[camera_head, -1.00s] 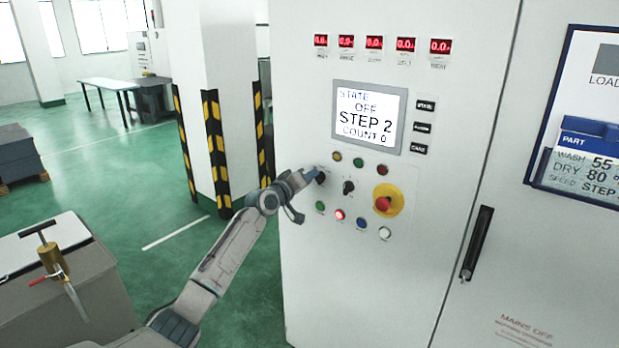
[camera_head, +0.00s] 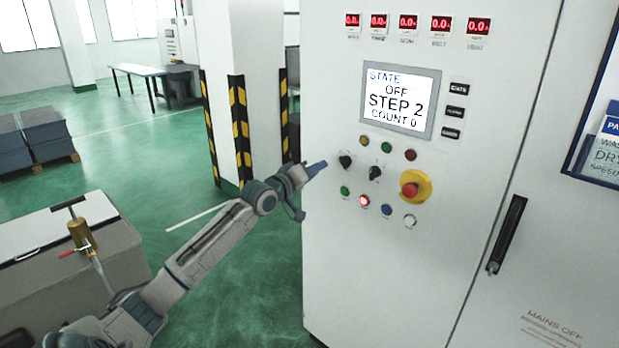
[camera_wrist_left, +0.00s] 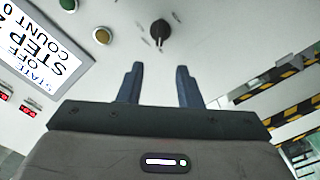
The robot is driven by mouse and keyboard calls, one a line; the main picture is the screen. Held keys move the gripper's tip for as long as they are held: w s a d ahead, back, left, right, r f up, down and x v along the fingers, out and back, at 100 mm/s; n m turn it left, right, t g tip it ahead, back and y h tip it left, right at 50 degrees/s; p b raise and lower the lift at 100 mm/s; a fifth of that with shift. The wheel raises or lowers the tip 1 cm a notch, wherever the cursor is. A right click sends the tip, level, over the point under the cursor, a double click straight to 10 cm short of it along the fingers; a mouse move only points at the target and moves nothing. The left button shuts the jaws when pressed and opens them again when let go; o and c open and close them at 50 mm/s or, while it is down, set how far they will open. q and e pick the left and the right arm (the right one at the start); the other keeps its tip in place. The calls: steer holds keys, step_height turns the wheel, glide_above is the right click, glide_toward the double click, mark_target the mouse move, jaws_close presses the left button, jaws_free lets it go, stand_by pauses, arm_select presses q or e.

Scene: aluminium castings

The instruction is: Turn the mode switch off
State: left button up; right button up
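Two black rotary switches sit on the white control cabinet below its screen. The left black switch (camera_head: 345,161) is nearest my gripper, and the other black switch (camera_head: 375,173) is to its right. I cannot read which one is labelled mode. My left gripper (camera_head: 322,167) is just left of the left switch, apart from it. In the left wrist view, the gripper (camera_wrist_left: 160,70) is open and empty, with a black switch (camera_wrist_left: 160,33) beyond the gap between its fingertips. The screen (camera_head: 400,99) reads STATE OFF, STEP 2, COUNT 0. My right gripper is out of view.
Coloured buttons surround the switches, including a lit red one (camera_head: 364,201). A red emergency button (camera_head: 410,190) on a yellow base is to the right. A black door handle (camera_head: 507,234) is further right. A striped pillar (camera_head: 240,130) stands behind my left arm.

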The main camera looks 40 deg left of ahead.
arm_select(q)
steer(key=shift+s, duration=1.05)
